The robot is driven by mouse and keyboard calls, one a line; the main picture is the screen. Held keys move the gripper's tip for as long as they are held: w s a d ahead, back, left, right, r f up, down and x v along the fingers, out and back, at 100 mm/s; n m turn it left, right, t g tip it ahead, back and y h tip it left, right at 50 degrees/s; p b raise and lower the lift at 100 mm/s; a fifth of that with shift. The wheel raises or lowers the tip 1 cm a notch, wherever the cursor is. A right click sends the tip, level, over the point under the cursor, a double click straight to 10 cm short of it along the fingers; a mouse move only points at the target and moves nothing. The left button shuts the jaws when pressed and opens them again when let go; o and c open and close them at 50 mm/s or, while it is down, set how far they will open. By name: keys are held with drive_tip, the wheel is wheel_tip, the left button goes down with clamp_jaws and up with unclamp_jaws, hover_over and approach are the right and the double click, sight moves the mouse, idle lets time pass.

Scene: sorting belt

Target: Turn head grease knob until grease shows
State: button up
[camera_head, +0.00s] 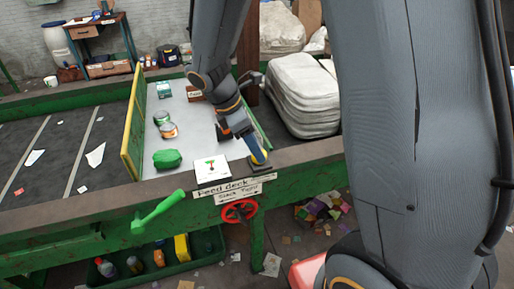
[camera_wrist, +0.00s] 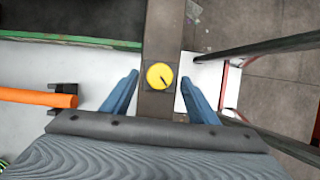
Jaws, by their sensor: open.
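A round yellow knob (camera_wrist: 160,76) with a dark pointer mark sits on a dark beam in the wrist view. The mark points to the lower right. My gripper (camera_wrist: 158,77) is open, with one blue finger to the left of the knob and one to the right. Gaps show between the fingers and the knob in this view. In the head view my gripper (camera_head: 259,150) is low over the right front corner of the feed deck. Some yellow of the knob (camera_head: 261,156) shows there, partly hidden by a finger. I make out no grease.
A red handwheel (camera_head: 239,211) and a green lever (camera_head: 158,211) are on the front side. Cans and a green bundle (camera_head: 167,159) lie on the deck. An orange cylinder (camera_wrist: 38,97) shows at the wrist view's left.

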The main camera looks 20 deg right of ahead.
drive_tip(key=shift+x, duration=1.1)
drive_tip(key=c, duration=1)
drive_tip(key=shift+c, duration=0.2)
drive_tip(key=shift+m+p, duration=0.3)
drive_tip(key=shift+w+m+g+p, duration=0.15)
drive_tip(key=shift+m+g+p, duration=0.5)
drive_tip(key=shift+m, duration=0.55)
drive_tip(key=shift+w+m+g+y+p, duration=0.1)
drive_tip(key=shift+m+g+y+p, duration=0.35)
drive_tip(key=shift+m, duration=1.35)
